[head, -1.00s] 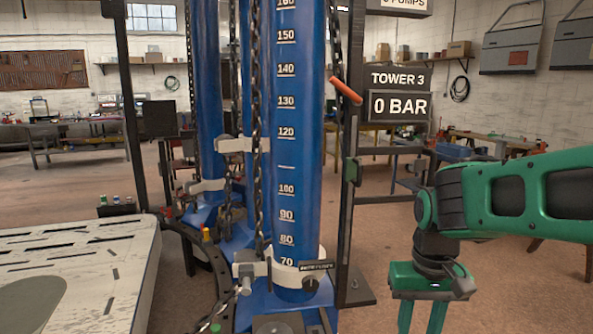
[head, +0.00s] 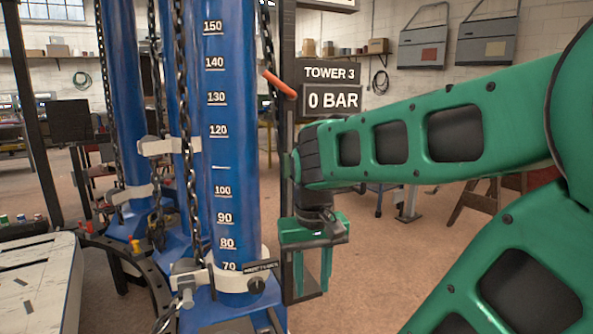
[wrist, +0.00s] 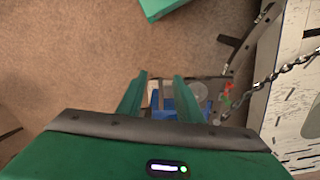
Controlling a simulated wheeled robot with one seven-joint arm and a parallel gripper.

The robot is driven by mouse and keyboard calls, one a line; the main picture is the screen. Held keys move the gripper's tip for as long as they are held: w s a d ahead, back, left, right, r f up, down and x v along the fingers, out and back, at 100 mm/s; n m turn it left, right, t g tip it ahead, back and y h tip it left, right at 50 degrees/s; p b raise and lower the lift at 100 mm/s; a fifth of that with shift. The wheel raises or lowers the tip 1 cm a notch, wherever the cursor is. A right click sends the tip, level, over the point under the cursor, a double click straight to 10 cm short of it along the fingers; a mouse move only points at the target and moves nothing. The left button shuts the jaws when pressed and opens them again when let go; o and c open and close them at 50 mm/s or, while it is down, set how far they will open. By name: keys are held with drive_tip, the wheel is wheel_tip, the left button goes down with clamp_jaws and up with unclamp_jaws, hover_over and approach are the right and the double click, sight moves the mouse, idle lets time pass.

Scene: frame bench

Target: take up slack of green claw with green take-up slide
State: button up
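My gripper (head: 312,290) points down to the right of the blue tower (head: 235,180), its two green fingers apart and empty. In the wrist view the open fingers (wrist: 160,78) stand over the floor, with the blue tower base (wrist: 185,108) partly behind them. A small green spot (wrist: 226,100) shows beside a red one near a chain, right of the fingers; I cannot tell whether it belongs to the green take-up slide. I cannot make out the green claw in either view.
A white collar (head: 230,278) with a dark knob rings the tower's foot. Chains (head: 183,110) hang along the towers. A black curved frame (head: 150,268) carries red and yellow tags. A pale slotted plate (head: 35,280) lies at left. An orange handle (head: 280,84) juts from the dark post.

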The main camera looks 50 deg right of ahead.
drive_tip(key=w+d+r+m+t+h, duration=0.1)
drive_tip(key=w+d+r+m+h, duration=0.1)
drive_tip(key=w+d+r, duration=0.85)
drive_tip(key=w+d+r+m+t+h, duration=0.1)
drive_tip(key=w+d+r+m, duration=0.2)
drive_tip(key=w+d+r, duration=0.7)
drive_tip(key=w+f, duration=0.1)
drive_tip(key=f, duration=0.1)
drive_tip(key=w+f, duration=0.1)
drive_tip(key=f, duration=0.3)
drive_tip(key=shift+w+d, duration=0.35)
drive_tip(key=shift+w, duration=0.05)
clamp_jaws()
